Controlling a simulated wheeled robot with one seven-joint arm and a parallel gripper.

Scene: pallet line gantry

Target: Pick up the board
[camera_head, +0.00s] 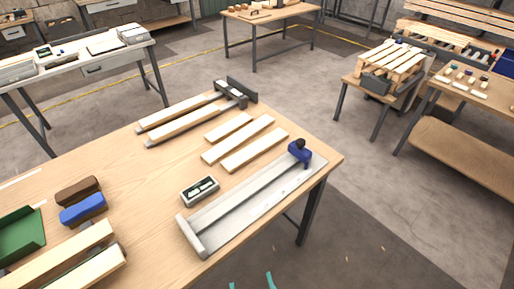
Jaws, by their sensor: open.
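Three pale wooden boards lie loose and roughly parallel on the wooden table: a short back one (228,127), a longer middle one (238,138) and a front one (255,151). Two more boards (178,112) lie side by side under a dark clamp-like fixture (235,91). Further boards (62,251) rest at the table's lower left. The picture does not single out one board. My gripper (254,282) shows only as two teal fingertips at the bottom edge, apart and with nothing visible between them. It is in front of the table, away from the boards.
A long metal fixture with a blue clamp (299,152) lies along the table's right edge, nearer my gripper than the loose boards. A small display box (200,190), blue block (83,209), brown block (78,190) and green tray (22,236) share the table.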

